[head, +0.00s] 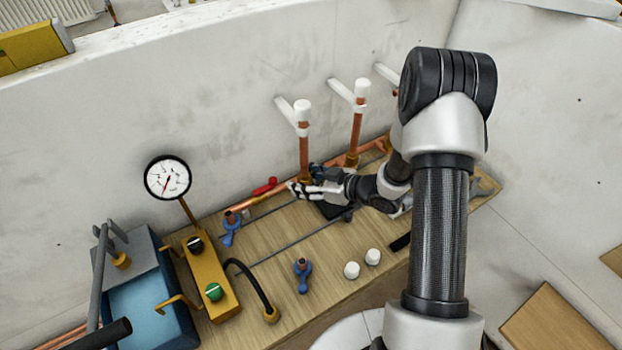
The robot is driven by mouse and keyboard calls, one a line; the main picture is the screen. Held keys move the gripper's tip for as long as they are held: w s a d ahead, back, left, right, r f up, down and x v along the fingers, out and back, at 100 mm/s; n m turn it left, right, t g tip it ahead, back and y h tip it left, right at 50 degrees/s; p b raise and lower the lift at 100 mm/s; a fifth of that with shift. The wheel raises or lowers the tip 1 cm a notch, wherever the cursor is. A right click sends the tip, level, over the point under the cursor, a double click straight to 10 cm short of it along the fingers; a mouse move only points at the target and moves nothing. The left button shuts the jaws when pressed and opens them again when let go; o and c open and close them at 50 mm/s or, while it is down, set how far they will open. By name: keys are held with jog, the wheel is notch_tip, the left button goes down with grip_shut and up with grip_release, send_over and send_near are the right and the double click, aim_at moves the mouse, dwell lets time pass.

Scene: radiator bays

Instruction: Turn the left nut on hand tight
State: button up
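The left copper pipe (304,155) stands upright, with a white cap and wall bracket at its top. At its foot a small bit of brass, which looks like the left nut (305,181), shows between my gripper's fingers. My gripper (304,181) reaches in from the right, low at the pipe's foot, with a pale finger in front and a dark one behind. Whether the fingers touch the nut is too small to tell, and most of the nut is hidden. A second copper pipe (356,135) stands to the right with a brass nut (351,160) at its foot.
A red-handled valve (264,187) lies just left of the gripper. Blue valves (231,228) and white caps (352,270) are on the wooden board (320,250). A pressure gauge (168,178), a yellow block (208,275) and a blue tank (150,305) stand at left. The wall is close behind.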

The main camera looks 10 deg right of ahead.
jog(key=c, duration=0.6)
jog(key=shift+a+f+m+t+h+b, duration=0.1)
jog(key=shift+m+t+h+b, duration=0.45)
jog(key=shift+m, duration=0.15)
jog(key=shift+c, duration=0.2)
jog(key=shift+m+t+h+b, duration=0.25)
jog(key=shift+m+h+b, duration=0.2)
jog(key=shift+m+b, duration=0.05)
jog(key=shift+m+t+h+b, duration=0.8)
jog(key=shift+m+h+b, duration=0.75)
jog(key=shift+m+h, duration=0.15)
jog(key=o, duration=1)
jog(key=shift+c, duration=0.2)
